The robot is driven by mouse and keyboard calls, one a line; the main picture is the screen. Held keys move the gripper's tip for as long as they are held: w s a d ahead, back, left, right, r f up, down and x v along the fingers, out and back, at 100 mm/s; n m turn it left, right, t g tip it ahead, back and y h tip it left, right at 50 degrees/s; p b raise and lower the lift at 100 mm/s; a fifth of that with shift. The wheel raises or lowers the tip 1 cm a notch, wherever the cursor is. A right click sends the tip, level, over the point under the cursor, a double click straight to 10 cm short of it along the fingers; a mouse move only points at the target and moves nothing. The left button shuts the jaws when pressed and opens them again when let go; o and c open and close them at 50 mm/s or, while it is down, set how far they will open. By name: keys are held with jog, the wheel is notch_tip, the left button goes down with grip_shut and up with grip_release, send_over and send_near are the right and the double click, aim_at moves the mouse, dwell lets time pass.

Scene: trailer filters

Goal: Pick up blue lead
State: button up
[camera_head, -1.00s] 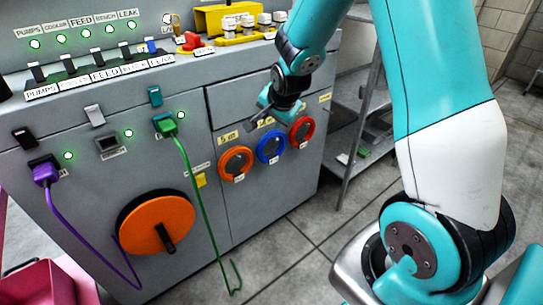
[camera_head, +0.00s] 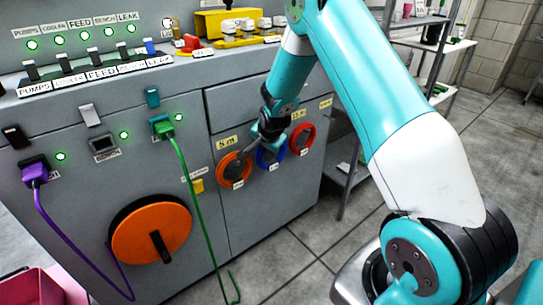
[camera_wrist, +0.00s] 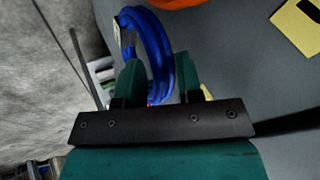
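The blue lead is a coiled blue cable (camera_head: 262,160) hanging on the grey cabinet front between two orange-red coils. My gripper (camera_head: 262,145) is in front of it and hides its upper part. In the wrist view the blue lead (camera_wrist: 159,42) shows as a thick loop with a pale tag. It passes down between the two teal fingers of my gripper (camera_wrist: 160,80). The fingers stand apart on either side of the loop; whether they touch it is not clear.
An orange coil (camera_head: 233,168) hangs close on the left and a red coil (camera_head: 301,138) on the right. A green cable (camera_head: 193,190), a purple cable (camera_head: 60,228) and an orange wheel (camera_head: 135,220) are further left. A metal shelf (camera_head: 350,165) stands to the right.

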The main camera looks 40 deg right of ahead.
jog(key=shift+w+f, duration=0.2)
jog(key=shift+f, duration=0.05)
grip_shut()
jog(key=shift+r, duration=0.15)
notch_tip(320, 180, up, 7)
jog(key=p, duration=0.2)
jog(key=s+p, duration=0.5)
jog(key=s, duration=1.5)
jog(key=shift+d+p, duration=0.3)
jog(key=shift+d, duration=0.1)
